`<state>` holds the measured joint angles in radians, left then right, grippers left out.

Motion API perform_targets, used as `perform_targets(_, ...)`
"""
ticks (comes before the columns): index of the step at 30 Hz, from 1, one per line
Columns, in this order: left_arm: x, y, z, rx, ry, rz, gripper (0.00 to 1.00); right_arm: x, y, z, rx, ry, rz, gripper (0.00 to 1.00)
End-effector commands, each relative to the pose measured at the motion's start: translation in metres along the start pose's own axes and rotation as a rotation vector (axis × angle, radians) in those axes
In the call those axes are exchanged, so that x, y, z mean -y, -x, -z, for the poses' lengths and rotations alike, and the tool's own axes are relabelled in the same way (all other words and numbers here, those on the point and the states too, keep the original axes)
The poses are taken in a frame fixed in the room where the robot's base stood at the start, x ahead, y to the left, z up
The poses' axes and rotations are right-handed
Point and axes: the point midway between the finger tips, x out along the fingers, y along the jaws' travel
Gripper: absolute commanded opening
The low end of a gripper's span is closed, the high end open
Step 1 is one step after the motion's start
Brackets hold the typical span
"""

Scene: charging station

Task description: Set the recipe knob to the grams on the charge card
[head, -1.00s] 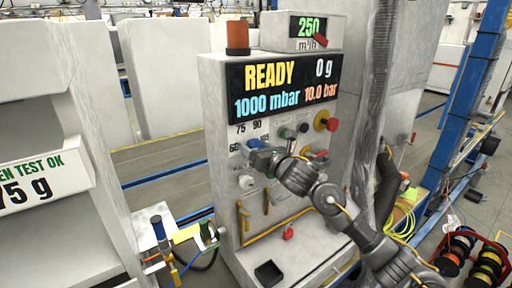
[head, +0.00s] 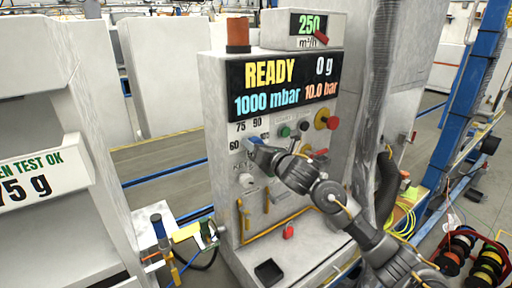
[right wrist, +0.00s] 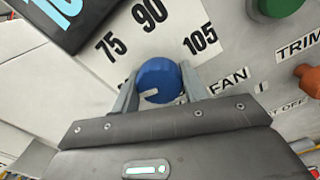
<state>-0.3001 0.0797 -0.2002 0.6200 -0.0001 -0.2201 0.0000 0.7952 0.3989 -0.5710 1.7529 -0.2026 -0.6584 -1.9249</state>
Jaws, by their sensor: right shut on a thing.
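The blue recipe knob (right wrist: 160,78) sits on the light panel among printed numbers 75, 90 and 105; 60 shows left of it in the head view. My right gripper (right wrist: 157,92) is shut on the knob, one finger on each side. A white mark on the knob points to the lower left in the right wrist view. In the head view my right gripper (head: 260,147) partly covers the knob. The charge card (head: 30,183) at the left reads "75 g" under "EN TEST OK", cut by the picture's edge. My left gripper is not in view.
The display (head: 283,86) reads READY, 0 g, 1000 mbar and 10.0 bar. A green knob (head: 284,132), a black knob (head: 303,126) and a red-and-yellow button (head: 327,121) sit right of my gripper. A key switch (head: 247,180) is below. A black tray (head: 268,271) lies at the base.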

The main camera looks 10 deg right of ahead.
Motion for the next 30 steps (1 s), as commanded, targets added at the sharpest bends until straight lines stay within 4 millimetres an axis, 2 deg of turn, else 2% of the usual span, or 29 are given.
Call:
perform_targets(18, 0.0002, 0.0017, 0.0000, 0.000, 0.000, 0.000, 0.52, -0.0007, -0.0001, 0.0001, -0.002, -0.560, 0.002, 0.21)
perform_targets(30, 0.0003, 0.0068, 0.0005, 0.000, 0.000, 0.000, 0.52, -0.0015, -0.0002, 0.0004, -0.003, -0.776, 0.001, 0.21)
